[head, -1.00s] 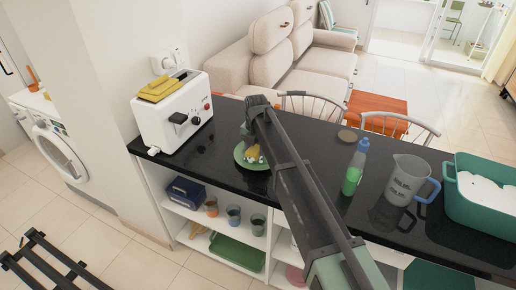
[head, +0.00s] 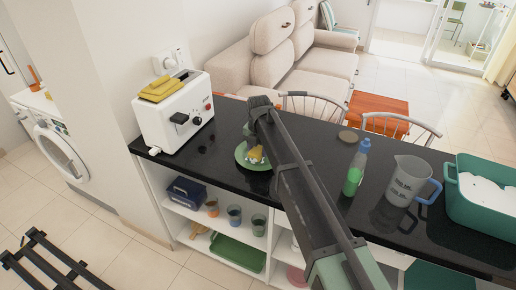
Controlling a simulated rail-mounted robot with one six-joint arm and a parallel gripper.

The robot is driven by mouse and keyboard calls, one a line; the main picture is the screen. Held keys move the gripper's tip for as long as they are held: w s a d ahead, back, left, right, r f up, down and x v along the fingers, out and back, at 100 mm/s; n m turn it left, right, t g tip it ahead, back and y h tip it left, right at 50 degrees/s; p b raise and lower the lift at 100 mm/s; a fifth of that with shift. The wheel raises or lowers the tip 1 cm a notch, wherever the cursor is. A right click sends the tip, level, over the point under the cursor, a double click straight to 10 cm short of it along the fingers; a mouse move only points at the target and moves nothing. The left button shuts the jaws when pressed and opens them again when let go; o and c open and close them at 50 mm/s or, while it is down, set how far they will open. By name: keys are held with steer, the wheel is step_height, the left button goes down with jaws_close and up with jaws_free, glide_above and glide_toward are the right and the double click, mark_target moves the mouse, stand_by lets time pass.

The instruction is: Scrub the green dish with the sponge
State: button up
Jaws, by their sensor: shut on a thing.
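The green dish (head: 242,160) lies on the black counter, to the right of the toaster. My gripper (head: 250,140) is over the dish, with my arm reaching in from the lower right. My gripper and arm hide part of the dish and sponge. I cannot tell whether the sponge touches the dish.
A white toaster (head: 172,122) with yellow pieces on top stands left of the dish. Right of my arm are a green bottle (head: 355,175), a measuring jug (head: 406,182) and a teal tub (head: 480,203). Cups and a green tray (head: 237,252) sit on shelves below.

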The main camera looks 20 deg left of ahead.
steer(key=shift+s+d, duration=0.1)
steer(key=shift+d, duration=0.65)
steer(key=shift+w+a, duration=0.2)
steer(key=shift+a, duration=0.85)
steer(key=shift+s+d, duration=0.2)
steer(key=shift+d, duration=0.9)
steer(key=shift+w+a, duration=0.2)
steer(key=shift+a, duration=0.9)
steer(key=shift+s+d, duration=0.15)
steer(key=shift+d, duration=0.85)
stand_by(3.4)
